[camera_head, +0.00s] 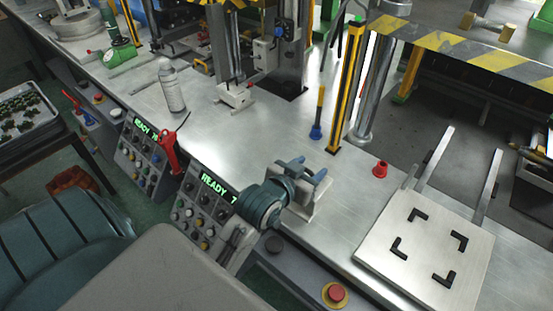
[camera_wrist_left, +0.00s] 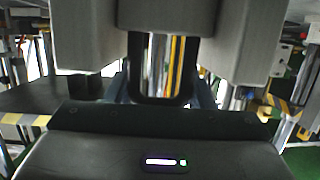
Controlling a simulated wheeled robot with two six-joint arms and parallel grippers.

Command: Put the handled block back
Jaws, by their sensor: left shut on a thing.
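My left gripper (camera_head: 304,172) is over the steel bench beside the control panels, its bluish fingers close together. It is shut on the handled block. In the head view a light grey part (camera_head: 318,204) shows at the gripper; I cannot tell clearly whether the block touches the bench. A flat plate (camera_head: 388,270) with black corner marks lies to the right, its marked area bare. My right gripper is not in view.
A red cap (camera_head: 380,169) and a blue-based yellow post (camera_head: 316,131) stand behind the gripper. A spray bottle (camera_head: 171,88) stands farther left. A red emergency button (camera_head: 337,293) is at the front edge. A striped yellow-black bar (camera_head: 440,43) crosses the back right.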

